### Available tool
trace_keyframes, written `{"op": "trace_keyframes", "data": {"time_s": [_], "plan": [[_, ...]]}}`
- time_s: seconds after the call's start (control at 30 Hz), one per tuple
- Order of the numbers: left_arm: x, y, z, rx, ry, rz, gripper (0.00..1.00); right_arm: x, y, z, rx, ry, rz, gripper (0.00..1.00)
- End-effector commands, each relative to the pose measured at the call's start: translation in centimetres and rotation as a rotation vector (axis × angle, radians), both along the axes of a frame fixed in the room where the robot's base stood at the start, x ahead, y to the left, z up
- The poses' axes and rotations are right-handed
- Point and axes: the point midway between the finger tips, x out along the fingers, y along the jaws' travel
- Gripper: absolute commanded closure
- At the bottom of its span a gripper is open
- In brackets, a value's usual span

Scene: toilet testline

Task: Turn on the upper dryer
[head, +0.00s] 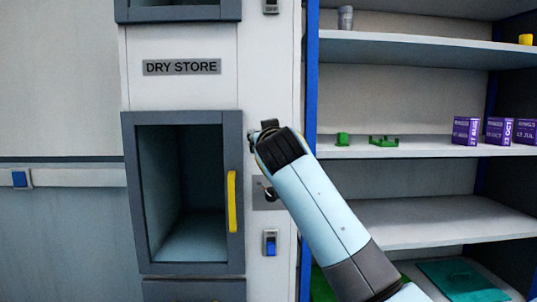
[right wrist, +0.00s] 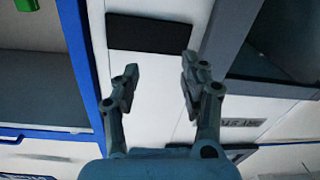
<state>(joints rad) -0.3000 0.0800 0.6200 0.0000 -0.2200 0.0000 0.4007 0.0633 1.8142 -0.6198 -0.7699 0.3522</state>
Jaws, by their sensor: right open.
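The upper dryer cabinet (head: 180,12) shows only its grey lower frame at the top of the head view. A small switch (head: 271,6) sits to its right, cut off by the picture edge. The lower cabinet (head: 131,200) has a dark frame and a yellow handle (head: 232,200). A blue rocker switch (head: 270,244) is to its right. My right gripper (head: 268,130) is in front of the white panel, between the two switches in the picture. In the right wrist view it is open and empty (right wrist: 160,68), facing the panel. My left gripper is not in view.
A "DRY STORE" label (head: 181,67) is between the cabinets; it appears upside down in the wrist view (right wrist: 242,122). A blue-edged shelf unit (head: 410,148) stands close on the right, with purple boxes (head: 466,130) and green parts (head: 383,141). A dark panel (right wrist: 150,32) is ahead of the fingers.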

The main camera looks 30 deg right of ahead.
Motion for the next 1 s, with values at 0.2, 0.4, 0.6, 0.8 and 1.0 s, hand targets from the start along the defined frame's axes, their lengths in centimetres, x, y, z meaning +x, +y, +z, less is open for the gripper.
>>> {"op": "trace_keyframes", "data": {"time_s": [0.2, 0.4, 0.6, 0.8, 1.0], "plan": [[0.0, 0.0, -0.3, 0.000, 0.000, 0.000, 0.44, 0.0, 0.1, -2.7, 0.003, 0.042, 0.006, 0.56], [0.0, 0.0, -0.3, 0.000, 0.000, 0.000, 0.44, 0.0, 0.1, -3.4, 0.004, 0.051, 0.007, 0.56], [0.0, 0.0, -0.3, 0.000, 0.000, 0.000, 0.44, 0.0, 0.1, -3.3, 0.004, 0.051, 0.007, 0.56], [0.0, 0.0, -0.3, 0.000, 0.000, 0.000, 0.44, 0.0, 0.1, -3.3, 0.004, 0.051, 0.007, 0.56], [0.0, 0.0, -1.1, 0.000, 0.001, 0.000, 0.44, -0.8, 0.0, -7.1, 0.004, 0.101, 0.007, 0.56]]}}
